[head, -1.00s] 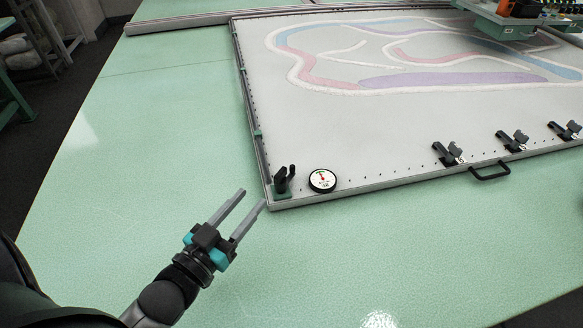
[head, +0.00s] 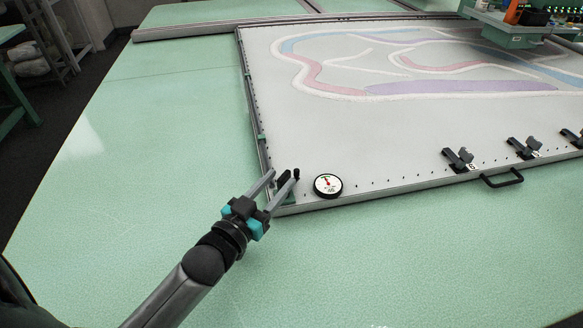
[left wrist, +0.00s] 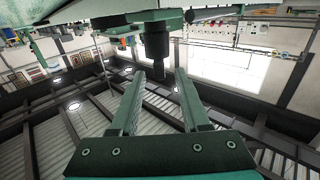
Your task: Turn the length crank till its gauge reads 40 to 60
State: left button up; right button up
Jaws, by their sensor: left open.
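The length crank (head: 284,181), dark with an upright knob (head: 296,173), sits at the near left corner of the frame. The white round gauge (head: 328,185) with a black rim lies just right of it. Its needle and figures are too small to read. My left gripper (head: 281,178) is open at the crank, its fingers partly covering it. In the left wrist view, a dark upright cylinder of the crank (left wrist: 157,46) shows ahead, between the lines of the two open fingers (left wrist: 158,76). I cannot tell whether they touch it. My right gripper is not in view.
The stretched white cloth (head: 400,135) bears a pink, blue and purple tufted pattern. Several dark clamps (head: 459,159) and a black handle (head: 502,178) line the frame's near edge. A green machine carriage (head: 510,35) stands at the back right. The green table (head: 130,180) is clear on the left.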

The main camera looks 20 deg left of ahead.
aim_at(288, 170)
pick_arm(q)
jog(key=w, duration=0.3)
jog(key=w+b, duration=0.1)
jog(key=shift+w+d, duration=0.25)
jog(key=shift+w, duration=0.1)
jog(key=shift+w+d, duration=0.1)
jog(key=shift+w, duration=0.6)
grip_shut()
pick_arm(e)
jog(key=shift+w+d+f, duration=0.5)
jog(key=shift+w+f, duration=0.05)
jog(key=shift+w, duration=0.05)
